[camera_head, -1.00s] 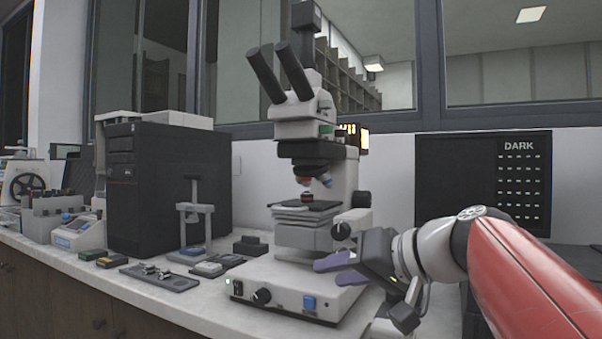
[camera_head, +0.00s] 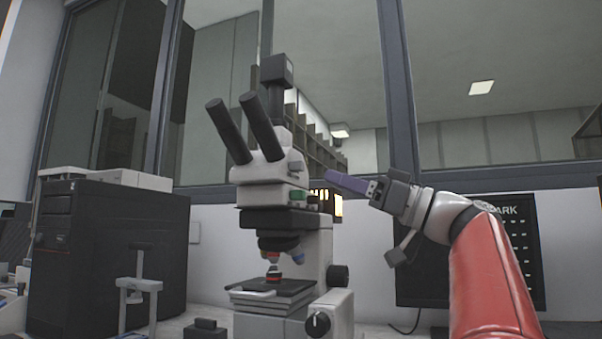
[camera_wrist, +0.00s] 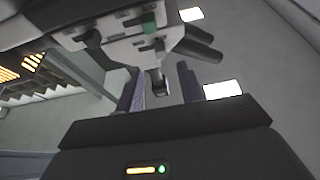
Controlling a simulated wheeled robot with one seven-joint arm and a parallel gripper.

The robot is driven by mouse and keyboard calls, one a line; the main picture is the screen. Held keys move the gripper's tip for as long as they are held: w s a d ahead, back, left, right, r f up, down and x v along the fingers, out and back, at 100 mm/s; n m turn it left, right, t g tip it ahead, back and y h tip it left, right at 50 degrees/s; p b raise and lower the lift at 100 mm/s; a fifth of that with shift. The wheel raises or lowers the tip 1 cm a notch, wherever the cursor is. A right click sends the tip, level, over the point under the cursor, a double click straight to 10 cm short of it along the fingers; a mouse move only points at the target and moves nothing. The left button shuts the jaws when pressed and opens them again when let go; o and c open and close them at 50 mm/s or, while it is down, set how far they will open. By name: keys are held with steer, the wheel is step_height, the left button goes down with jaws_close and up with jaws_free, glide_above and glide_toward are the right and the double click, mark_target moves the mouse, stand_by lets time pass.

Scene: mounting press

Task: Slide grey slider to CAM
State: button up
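The microscope (camera_head: 270,170) stands centre-left in the head view, with a green part on its head's right side. In the wrist view my gripper (camera_wrist: 160,88) is open and empty, fingers on either side of the gap. The microscope head (camera_wrist: 140,40) appears upside down beyond them. I cannot surely tell the slider there.
A black computer tower (camera_head: 110,255) stands at left on the bench. A dark panel (camera_head: 415,280) is on the wall behind my arm. The eyepieces (camera_head: 245,128) and top camera (camera_head: 277,70) stick up from the microscope.

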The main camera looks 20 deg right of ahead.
mark_target(303, 167)
steer(key=p+x, duration=0.1)
steer(key=x, duration=0.6)
steer(key=shift+s, duration=0.1)
steer(key=shift+f, duration=0.1)
steer(key=shift+c, duration=0.5)
jaws_close()
